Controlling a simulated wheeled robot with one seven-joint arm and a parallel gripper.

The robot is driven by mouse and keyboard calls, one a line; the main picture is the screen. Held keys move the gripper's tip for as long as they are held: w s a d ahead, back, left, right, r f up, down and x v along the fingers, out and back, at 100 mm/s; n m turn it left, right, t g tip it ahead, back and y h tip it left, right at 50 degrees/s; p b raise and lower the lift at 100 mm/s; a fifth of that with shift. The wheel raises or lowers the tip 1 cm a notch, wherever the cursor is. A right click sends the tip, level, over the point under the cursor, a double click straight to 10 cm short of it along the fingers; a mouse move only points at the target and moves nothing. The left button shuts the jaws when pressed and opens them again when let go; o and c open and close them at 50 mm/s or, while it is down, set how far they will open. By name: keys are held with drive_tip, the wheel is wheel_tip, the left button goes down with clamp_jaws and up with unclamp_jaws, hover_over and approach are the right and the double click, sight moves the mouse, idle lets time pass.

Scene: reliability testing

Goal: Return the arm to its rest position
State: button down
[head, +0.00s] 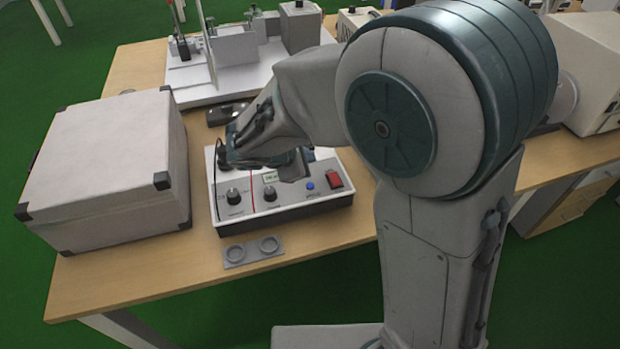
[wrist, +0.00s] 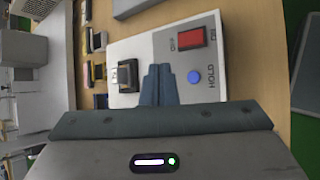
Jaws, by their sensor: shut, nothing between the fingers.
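My arm reaches over the wooden table, bent at a large teal joint in the head view. My gripper (wrist: 158,75) shows in the wrist view with its two dark fingers together and nothing between them. In the head view my gripper (head: 232,146) is partly hidden by my own wrist and is over the back part of a white control box. The control box (head: 290,209) has a red switch (head: 334,180), a blue button (head: 310,186) and two black knobs. In the wrist view the red switch (wrist: 191,38) and the blue button (wrist: 194,77) lie right of the fingers.
A large grey case (head: 110,165) with black corners stands on the left of the table (head: 180,272). A grey plate with two rings (head: 252,251) lies in front of the control box. A white fixture (head: 235,60) stands behind. Beige equipment (head: 590,60) is at the right.

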idle(0.4)
drive_tip(key=s+d+r+m+g+y+p, duration=0.2)
drive_tip(key=s+d+r+m, duration=0.2)
drive_tip(key=s+d+m, duration=0.3)
drive_tip(key=s+d+r+m+g+y+p, duration=0.2)
drive_tip(key=s+d+r+m+y, duration=0.1)
drive_tip(key=s+d+m, duration=0.4)
drive_tip(key=s+r+m, duration=0.1)
drive_tip(key=s+m, duration=0.2)
drive_tip(key=m, duration=0.2)
drive_tip(key=shift+s+d+r, duration=0.2)
drive_tip(key=shift+d+r, duration=0.15)
drive_tip(key=shift+r, duration=0.05)
